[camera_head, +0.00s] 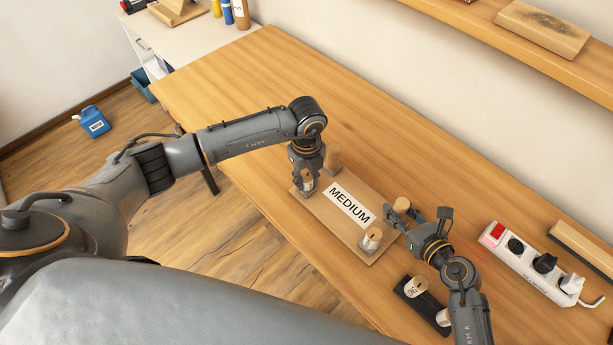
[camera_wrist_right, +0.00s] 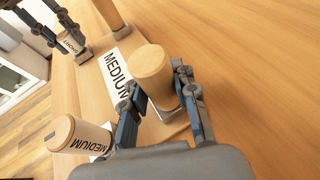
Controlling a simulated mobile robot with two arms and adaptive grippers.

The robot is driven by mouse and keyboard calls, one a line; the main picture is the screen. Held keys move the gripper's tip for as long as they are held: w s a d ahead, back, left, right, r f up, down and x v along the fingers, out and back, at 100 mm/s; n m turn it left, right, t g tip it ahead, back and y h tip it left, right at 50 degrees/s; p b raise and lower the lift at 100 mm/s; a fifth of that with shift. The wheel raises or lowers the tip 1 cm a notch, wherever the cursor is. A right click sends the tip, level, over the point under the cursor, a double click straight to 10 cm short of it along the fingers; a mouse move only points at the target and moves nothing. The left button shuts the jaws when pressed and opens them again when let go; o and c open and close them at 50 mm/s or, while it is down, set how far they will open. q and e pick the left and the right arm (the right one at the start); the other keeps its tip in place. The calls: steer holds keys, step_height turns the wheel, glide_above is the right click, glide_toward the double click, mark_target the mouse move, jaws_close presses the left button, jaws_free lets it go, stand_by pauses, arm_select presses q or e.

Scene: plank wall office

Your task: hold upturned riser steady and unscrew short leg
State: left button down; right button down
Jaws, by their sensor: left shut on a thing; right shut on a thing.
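The upturned riser (camera_head: 322,211) lies on the wooden table with its legs up and a "MEDIUM" label on its underside. My right gripper (camera_wrist_right: 160,90) is shut around a plain wooden leg (camera_wrist_right: 153,68) at the far right corner. A leg marked "MEDIUM" (camera_wrist_right: 72,136) stands at the near right corner, also in the head view (camera_head: 372,239). Another leg (camera_head: 333,157) stands at the far left corner.
A dark holder (camera_head: 428,304) with labelled leg pieces lies on the table beside my right arm. A power strip (camera_head: 530,262) with plugs is at the right. A blue jug (camera_head: 92,121) stands on the floor. The table behind the riser is clear.

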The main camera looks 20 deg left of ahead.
arm_select(q)
steer(key=n, duration=0.4)
steer(key=shift+n, duration=0.3)
steer(key=n, duration=0.5)
steer(key=c, duration=1.1)
jaws_free()
steer(key=shift+c, duration=0.2)
